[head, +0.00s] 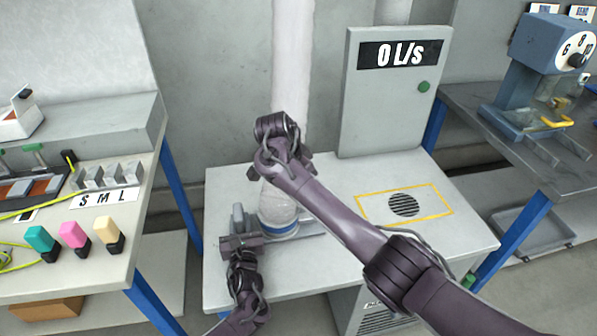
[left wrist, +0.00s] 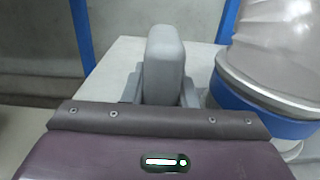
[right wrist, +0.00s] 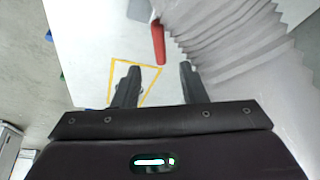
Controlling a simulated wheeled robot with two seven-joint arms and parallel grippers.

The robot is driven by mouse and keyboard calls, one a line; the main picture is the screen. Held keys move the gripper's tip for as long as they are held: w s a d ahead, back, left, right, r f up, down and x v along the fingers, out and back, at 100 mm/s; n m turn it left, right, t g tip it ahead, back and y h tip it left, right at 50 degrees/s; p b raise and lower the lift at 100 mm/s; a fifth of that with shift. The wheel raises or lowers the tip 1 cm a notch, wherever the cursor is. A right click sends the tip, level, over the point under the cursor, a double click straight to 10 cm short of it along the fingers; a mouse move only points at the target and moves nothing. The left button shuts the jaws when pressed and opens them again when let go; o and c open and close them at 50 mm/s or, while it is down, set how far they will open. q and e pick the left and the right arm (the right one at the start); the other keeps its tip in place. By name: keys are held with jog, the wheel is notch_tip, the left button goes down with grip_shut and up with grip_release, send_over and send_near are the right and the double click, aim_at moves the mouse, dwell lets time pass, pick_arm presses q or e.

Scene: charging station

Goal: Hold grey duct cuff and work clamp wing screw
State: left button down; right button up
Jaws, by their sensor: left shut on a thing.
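A pale ribbed duct (head: 291,70) comes down to a bench, its lower end ringed by a blue band (head: 278,228). An upright grey tab (head: 238,214), perhaps part of the duct cuff, stands left of the band. My left gripper (head: 240,232) is shut on this tab, which rises between the fingers in the left wrist view (left wrist: 163,70). My right gripper (right wrist: 157,78) is open beside the duct, above the band. A red piece (right wrist: 158,42), likely the clamp wing screw, shows between and beyond its fingertips; its distance is unclear. The head view hides it.
A grey cabinet (head: 385,105) reading 0 L/s stands at the back of the bench. A yellow-framed vent (head: 404,205) lies on the bench top (head: 340,180), right of the duct. A left table holds coloured plugs (head: 75,234); a right table holds a blue machine (head: 548,45).

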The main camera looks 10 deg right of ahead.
jog(key=shift+v, duration=2.2)
pick_arm(q)
jog(key=c, duration=1.1)
grip_release()
jog(key=s, duration=0.8)
jog(key=s+d, duration=0.1)
jog(key=s, duration=0.3)
